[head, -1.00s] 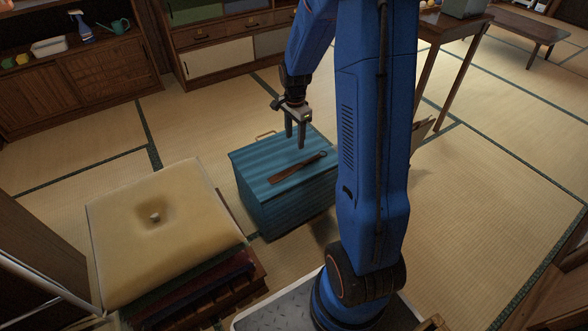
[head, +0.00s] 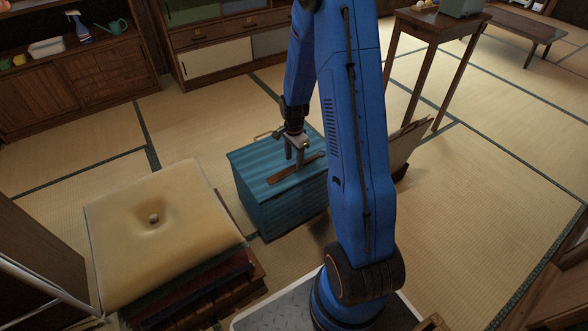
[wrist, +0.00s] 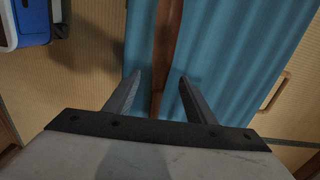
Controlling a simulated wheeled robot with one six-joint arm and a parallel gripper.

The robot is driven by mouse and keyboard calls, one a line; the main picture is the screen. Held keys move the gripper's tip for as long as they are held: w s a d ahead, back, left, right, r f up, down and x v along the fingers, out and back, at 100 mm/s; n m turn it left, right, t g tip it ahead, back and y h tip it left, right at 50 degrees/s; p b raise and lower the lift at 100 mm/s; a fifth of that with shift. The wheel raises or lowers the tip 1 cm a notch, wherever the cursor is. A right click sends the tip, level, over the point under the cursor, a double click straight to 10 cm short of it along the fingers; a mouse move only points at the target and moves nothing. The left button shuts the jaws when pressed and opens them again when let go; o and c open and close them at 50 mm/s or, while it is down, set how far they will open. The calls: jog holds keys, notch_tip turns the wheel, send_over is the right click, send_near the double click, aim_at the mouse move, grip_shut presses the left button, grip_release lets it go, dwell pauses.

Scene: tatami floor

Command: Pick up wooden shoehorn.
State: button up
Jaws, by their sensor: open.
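The wooden shoehorn (head: 279,177) is a long, narrow brown piece lying flat on the teal ribbed chest (head: 256,192). In the wrist view the shoehorn (wrist: 168,40) runs as a brown strip between my two fingers. My gripper (head: 294,164) points down over the middle of the shoehorn, its fingers apart on either side. It also shows in the wrist view (wrist: 161,77), open and empty. The fingers partly cover the shoehorn in the head view. I cannot tell whether they touch it or the lid.
A stack of floor cushions (head: 190,215), the top one pale yellow, is left of the chest. A wooden handle (head: 266,134) shows at the chest's far edge. A tall wooden table (head: 440,24) stands at the right. Open tatami lies behind the chest.

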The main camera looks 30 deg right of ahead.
jog(key=shift+f, duration=1.25)
jog(key=c, duration=1.1)
